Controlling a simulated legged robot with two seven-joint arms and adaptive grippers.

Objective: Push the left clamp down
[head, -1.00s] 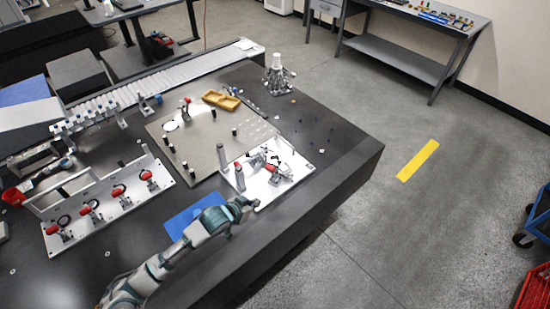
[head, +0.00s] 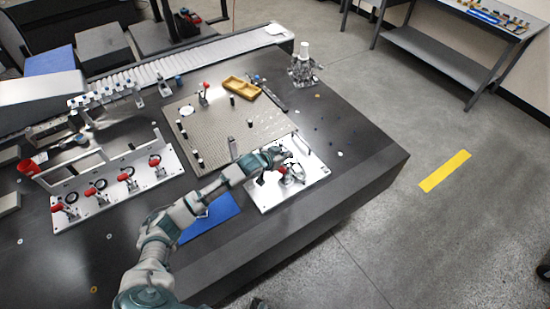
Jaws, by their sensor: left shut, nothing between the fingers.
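My left gripper (head: 279,156) is shut and empty. It is over the white fixture plate (head: 270,203) near the table's right edge. A toggle clamp with a red handle (head: 283,169) shows on this plate, just below and right of the fingers. The gripper and wrist cover the plate's left and upper part, so the left clamp there is mostly hidden. I cannot tell whether the fingers touch a clamp. My right gripper is not in view.
A perforated plate (head: 213,120) with black pegs and a yellow tray (head: 241,88) lies behind. At left is another white fixture (head: 91,209) with several red-handled clamps. A blue mat (head: 213,217) lies under my forearm. The table's front right is clear.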

